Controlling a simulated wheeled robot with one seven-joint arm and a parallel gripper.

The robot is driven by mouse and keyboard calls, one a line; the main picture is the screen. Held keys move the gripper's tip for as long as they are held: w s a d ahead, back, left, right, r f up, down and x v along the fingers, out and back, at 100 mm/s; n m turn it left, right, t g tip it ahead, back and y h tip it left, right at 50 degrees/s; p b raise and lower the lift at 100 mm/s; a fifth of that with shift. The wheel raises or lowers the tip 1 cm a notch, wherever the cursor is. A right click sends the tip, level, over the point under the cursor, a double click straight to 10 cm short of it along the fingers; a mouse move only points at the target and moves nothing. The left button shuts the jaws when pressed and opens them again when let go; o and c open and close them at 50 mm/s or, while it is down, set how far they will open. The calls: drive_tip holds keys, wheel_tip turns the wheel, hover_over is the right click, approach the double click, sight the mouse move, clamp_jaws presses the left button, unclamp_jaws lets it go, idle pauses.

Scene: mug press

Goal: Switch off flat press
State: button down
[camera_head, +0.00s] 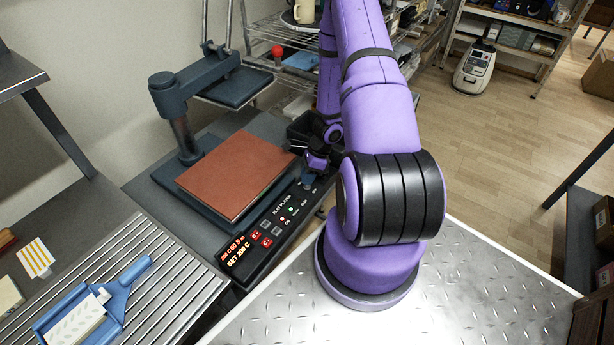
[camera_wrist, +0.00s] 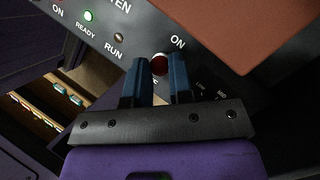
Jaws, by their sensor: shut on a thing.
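The flat press has a dark base with a brown-red pad (camera_head: 240,172) and a swung-aside upper plate (camera_head: 235,87). Its black control panel (camera_head: 280,215) faces me, with a lit red display (camera_head: 242,252) and red and green lights. My gripper (camera_head: 312,170) is at the panel's far right end, partly hidden by my arm. A green "READY" light (camera_wrist: 89,15) glows nearby.
A slatted metal table (camera_head: 150,270) with a blue tool (camera_head: 120,292) lies at the lower left. A wire shelf (camera_head: 285,33) stands behind the press. A diamond-plate surface (camera_head: 480,285) is at the right, and open wooden floor lies beyond.

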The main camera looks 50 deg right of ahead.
drive_tip(key=shift+s, duration=0.1)
drive_tip(key=shift+s+d+n+t+y, duration=0.1)
drive_tip(key=shift+s+n+t+y, duration=0.2)
drive_tip(key=shift+t, duration=0.55)
drive_tip(key=shift+s+d+n+t, duration=0.1)
drive_tip(key=shift+s+t, duration=0.25)
drive_tip(key=shift+t, duration=0.5)
drive_tip(key=shift+s+f+n+t+y, duration=0.2)
drive_tip(key=shift+s+t, duration=0.15)
drive_tip(key=shift+t, duration=0.45)
drive_tip(key=shift+s+f+n+t+y, duration=0.1)
drive_tip(key=shift+s+n+t+y, duration=0.15)
drive_tip(key=shift+t, duration=0.55)
drive_tip(key=c, duration=1)
unclamp_jaws()
drive_tip(key=shift+s+d+r, duration=0.1)
drive_tip(key=shift+r, duration=0.05)
drive_tip(key=v, duration=1)
drive_tip(key=shift+s+d+r, duration=0.1)
drive_tip(key=shift+s+r, duration=0.05)
drive_tip(key=shift+s, duration=0.1)
